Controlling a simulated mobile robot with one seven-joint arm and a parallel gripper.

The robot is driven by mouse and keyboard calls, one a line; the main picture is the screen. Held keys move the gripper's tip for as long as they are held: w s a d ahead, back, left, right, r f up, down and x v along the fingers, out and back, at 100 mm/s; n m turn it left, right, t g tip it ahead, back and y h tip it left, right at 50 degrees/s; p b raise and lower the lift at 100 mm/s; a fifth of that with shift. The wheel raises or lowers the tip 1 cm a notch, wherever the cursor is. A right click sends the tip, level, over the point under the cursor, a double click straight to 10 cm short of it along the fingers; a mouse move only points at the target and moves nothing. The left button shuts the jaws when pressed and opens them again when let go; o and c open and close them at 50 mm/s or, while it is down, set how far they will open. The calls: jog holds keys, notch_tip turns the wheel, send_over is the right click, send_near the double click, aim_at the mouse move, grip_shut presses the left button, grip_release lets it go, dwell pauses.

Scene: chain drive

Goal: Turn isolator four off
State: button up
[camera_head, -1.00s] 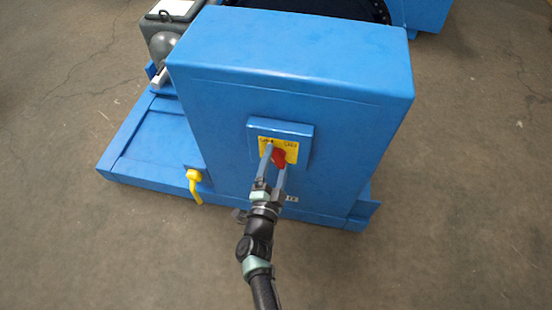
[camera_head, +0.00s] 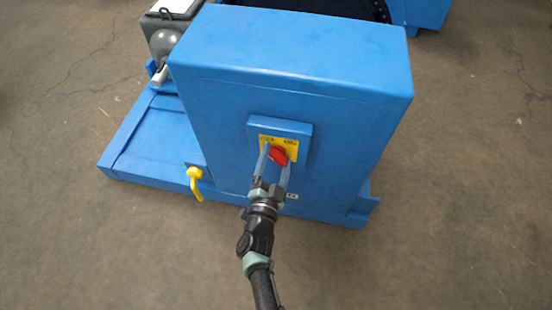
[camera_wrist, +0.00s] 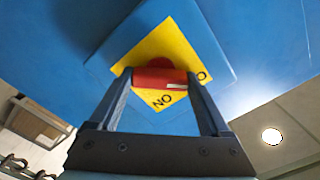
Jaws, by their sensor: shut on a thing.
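The isolator's red rotary handle (camera_head: 278,154) sits on a yellow plate (camera_wrist: 165,44) on a raised blue box (camera_head: 303,130) on the front of a blue cabinet. My gripper (camera_head: 276,158) reaches up to it from below, one finger on each side. In the wrist view the red handle (camera_wrist: 160,77) lies crosswise between the fingertips of my gripper (camera_wrist: 159,80), which is shut on it. Lettering reading ON shows upside down below the handle. Other lettering at the plate's right is partly hidden by a finger. I cannot read an isolator number.
The blue cabinet (camera_head: 290,60) stands on a blue base (camera_head: 150,140). A yellow bent handle (camera_head: 195,182) sticks out at its lower left. A small white label (camera_head: 292,196) is beside my gripper. Grey equipment (camera_head: 166,40) stands behind left. The concrete floor is clear at right.

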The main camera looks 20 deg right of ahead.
jog(key=o, duration=1.2)
jog(key=p+v, duration=0.3)
jog(key=v, duration=1)
jog(key=shift+p, duration=0.4)
